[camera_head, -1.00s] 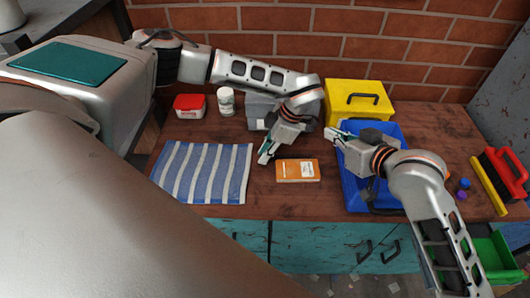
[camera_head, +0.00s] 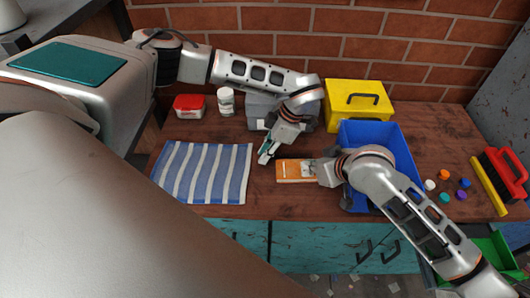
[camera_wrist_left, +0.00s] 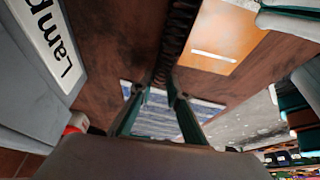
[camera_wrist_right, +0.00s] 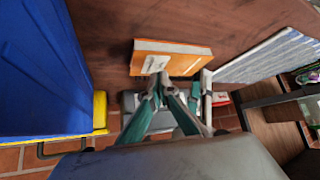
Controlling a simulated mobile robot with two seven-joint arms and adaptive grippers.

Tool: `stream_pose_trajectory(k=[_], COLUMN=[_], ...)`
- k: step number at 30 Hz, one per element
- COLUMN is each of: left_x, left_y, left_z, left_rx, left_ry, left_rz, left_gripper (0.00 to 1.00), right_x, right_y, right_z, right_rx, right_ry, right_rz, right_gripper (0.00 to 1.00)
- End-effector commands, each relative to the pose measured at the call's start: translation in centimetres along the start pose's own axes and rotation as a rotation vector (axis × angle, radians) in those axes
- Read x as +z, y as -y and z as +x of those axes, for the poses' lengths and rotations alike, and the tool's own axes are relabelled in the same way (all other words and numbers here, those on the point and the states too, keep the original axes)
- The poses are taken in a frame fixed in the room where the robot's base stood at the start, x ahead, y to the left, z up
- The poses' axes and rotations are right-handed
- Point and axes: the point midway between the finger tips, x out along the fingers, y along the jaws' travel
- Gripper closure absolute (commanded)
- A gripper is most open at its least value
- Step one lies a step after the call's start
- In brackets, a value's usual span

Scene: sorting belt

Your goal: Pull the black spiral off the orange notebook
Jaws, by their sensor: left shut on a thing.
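The orange notebook (camera_head: 290,178) lies flat on the brown bench, a pale label on its cover. My left gripper (camera_head: 266,152) is just left of it. In the left wrist view its fingers (camera_wrist_left: 160,98) are shut on the black spiral (camera_wrist_left: 178,40), which runs beside the edge of the notebook (camera_wrist_left: 240,38). I cannot tell whether spiral and notebook touch. My right gripper (camera_head: 312,169) is at the notebook's right end. In the right wrist view its fingertips (camera_wrist_right: 160,82) come close together at the edge of the notebook (camera_wrist_right: 190,65); whether they grip it is unclear.
A blue bin (camera_head: 378,131) stands right of the notebook, under my right arm. A yellow box (camera_head: 345,93) and grey box (camera_head: 262,103) stand behind. A striped cloth (camera_head: 203,173) lies left. Several small coloured caps (camera_head: 445,198) lie right, near a red-handled brush (camera_head: 507,172).

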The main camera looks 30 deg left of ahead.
Motion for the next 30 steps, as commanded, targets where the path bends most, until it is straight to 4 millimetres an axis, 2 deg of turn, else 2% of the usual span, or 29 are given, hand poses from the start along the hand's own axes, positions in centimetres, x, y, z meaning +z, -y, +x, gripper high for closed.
stream_pose_trajectory(k=[9, 30], left_x=[0.0, 0.0], left_y=[0.0, 0.0], left_z=[0.0, 0.0], left_rx=[0.000, 0.000], left_ry=[0.000, 0.000], left_rz=[0.001, 0.000], left_gripper=[1.00, 1.00], right_x=[1.2, 2.0], right_y=[0.1, 0.1], right_z=[1.3, 1.6], right_rx=[-0.001, -0.001], right_ry=[0.000, 0.013], right_rz=[0.000, 0.001], right_gripper=[1.00, 1.00])
